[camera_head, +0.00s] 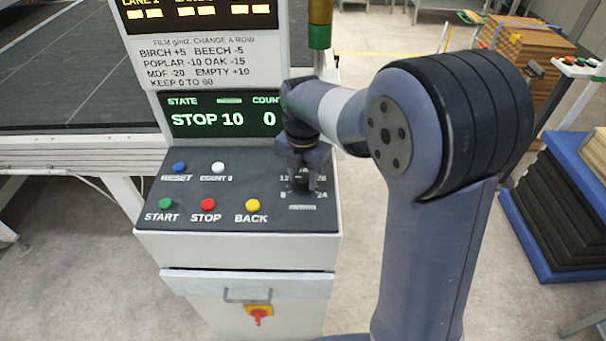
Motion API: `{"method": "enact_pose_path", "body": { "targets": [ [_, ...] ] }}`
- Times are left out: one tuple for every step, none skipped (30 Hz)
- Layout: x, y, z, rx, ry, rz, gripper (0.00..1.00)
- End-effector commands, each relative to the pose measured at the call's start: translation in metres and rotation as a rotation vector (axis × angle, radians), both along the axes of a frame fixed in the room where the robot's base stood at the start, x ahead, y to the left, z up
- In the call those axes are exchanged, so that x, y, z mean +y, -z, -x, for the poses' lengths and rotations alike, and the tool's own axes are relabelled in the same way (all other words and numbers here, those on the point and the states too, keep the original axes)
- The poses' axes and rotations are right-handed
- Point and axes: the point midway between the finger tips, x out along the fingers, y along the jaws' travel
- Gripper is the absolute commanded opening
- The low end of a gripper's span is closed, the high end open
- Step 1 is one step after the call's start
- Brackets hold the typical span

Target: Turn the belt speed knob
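The belt speed knob (301,182) is a small dark knob at the right of the sloped control panel (225,224). White scale marks surround it, with 8 and 24 readable at the lower left and lower right. My gripper (301,172) points down right over the knob and hides much of it. The fingers look close around or just above the knob; I cannot tell whether they touch it. Whether the fingers are open or shut is too small and dark to see.
Left of the knob are a blue reset button (179,168), a white count button (218,168), a green start button (166,204), a red stop button (208,204) and a yellow back button (252,205). A signal post (319,38) rises behind.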

Motion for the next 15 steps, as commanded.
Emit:
{"method": "enact_pose_path", "body": {
  "targets": [
    [0.0003,-0.0005,-0.0003,-0.001,0.0,0.0,0.4],
    [0.0003,-0.0004,-0.0003,-0.001,0.0,0.0,0.42],
    [0.0002,-0.0004,-0.0002,-0.001,0.0,0.0,0.45],
    [0.0003,-0.0004,-0.0002,-0.001,0.0,0.0,0.48],
    [0.0003,-0.0003,-0.0002,-0.001,0.0,-0.001,0.5],
    [0.0002,-0.0003,-0.0001,-0.001,0.0,-0.001,0.54],
    [0.0002,-0.0003,-0.0001,-0.001,0.0,-0.001,0.56],
    [0.0002,-0.0002,-0.0001,-0.001,0.001,-0.001,0.58],
    [0.0001,-0.0002,-0.0001,0.0,0.001,0.0,0.58],
    [0.0001,-0.0002,-0.0001,0.0,0.001,0.0,0.58],
    [0.0001,-0.0002,-0.0001,0.0,0.001,0.0,0.58],
    [0.0001,-0.0002,-0.0001,0.0,0.001,0.0,0.58],
    [0.0001,-0.0001,-0.0001,0.0,0.001,0.0,0.58],
    [0.0,-0.0002,0.0,0.0,0.001,0.0,0.58],
    [0.0001,-0.0009,-0.0001,0.0,0.001,0.0,0.58]
  ]
}}
